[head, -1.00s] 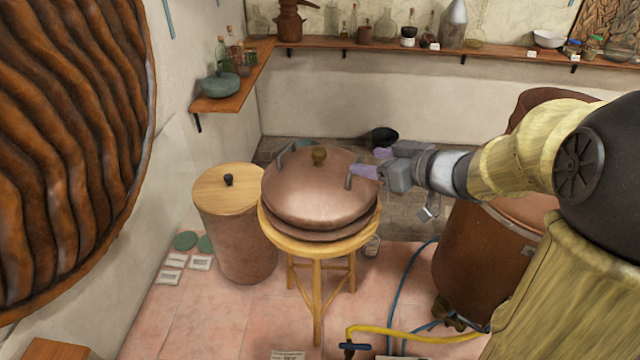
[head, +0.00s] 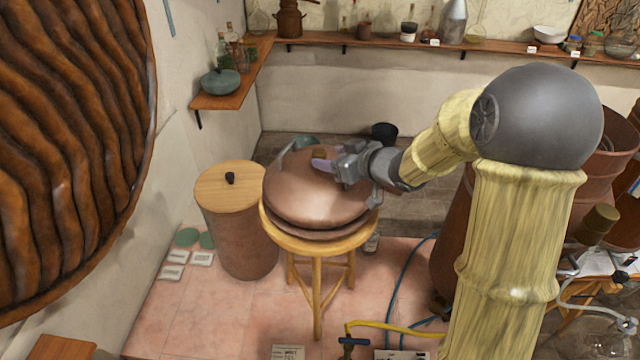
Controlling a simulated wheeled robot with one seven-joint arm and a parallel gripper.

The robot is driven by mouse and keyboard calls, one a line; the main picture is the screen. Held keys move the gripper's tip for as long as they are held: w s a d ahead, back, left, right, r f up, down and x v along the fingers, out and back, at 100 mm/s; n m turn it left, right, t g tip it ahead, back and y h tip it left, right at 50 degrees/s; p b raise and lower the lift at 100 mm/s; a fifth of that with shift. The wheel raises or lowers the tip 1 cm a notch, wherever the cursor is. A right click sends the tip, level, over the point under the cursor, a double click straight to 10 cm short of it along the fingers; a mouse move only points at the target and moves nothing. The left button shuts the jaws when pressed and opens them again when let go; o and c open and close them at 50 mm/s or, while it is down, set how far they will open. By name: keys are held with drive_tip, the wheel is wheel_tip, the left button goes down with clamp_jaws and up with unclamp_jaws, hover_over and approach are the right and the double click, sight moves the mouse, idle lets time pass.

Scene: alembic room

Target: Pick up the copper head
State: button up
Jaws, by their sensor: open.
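The copper head (head: 310,200) is a wide domed copper piece with a knob on top and a handle at its far left edge. It rests on a round wooden stool (head: 318,244). My gripper (head: 324,160) reaches in from the right, over the top of the dome. Its jaws are open at the top knob. The gripper hides part of the knob and the dome's right side, and I cannot tell whether the knob is between the fingers.
A copper bin with a wooden lid (head: 230,188) stands close left of the stool. A large ribbed brown round thing (head: 70,150) fills the left edge. A wall shelf (head: 400,42) with bottles runs behind. Blue hose (head: 400,275) and yellow pipe (head: 400,334) lie at front right.

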sight(325, 155)
drive_tip(key=shift+p+x, duration=1.45)
drive_tip(key=shift+x, duration=1.25)
drive_tip(key=shift+d+f, duration=0.15)
drive_tip(key=shift+s, duration=0.1)
clamp_jaws()
